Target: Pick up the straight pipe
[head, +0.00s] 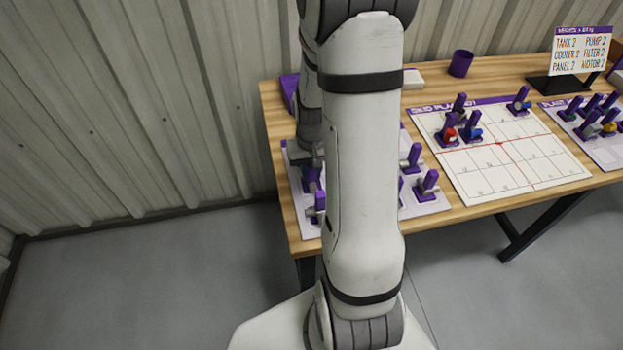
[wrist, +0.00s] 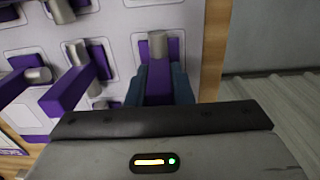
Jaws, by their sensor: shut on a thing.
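The straight pipe shows in the wrist view as a grey cylinder (wrist: 158,45) with a purple upright handle (wrist: 158,82). My gripper (wrist: 160,84) is shut on the purple handle, with one blue-grey finger on each side. The piece is at a slot of the white parts sheet (wrist: 120,30), near the table's edge. I cannot tell whether it still touches the sheet. In the head view my gripper (head: 305,158) is over the left end of the table, and purple of the held piece (head: 312,180) shows below it. My own arm hides much of this area.
Other purple-handled pieces (wrist: 92,72) stand close on the left in the wrist view. In the head view, a skid plan sheet (head: 500,175) with several pieces lies mid-table. A purple cup (head: 460,63) and a sign (head: 582,50) stand behind. A corrugated wall (head: 130,100) is at left.

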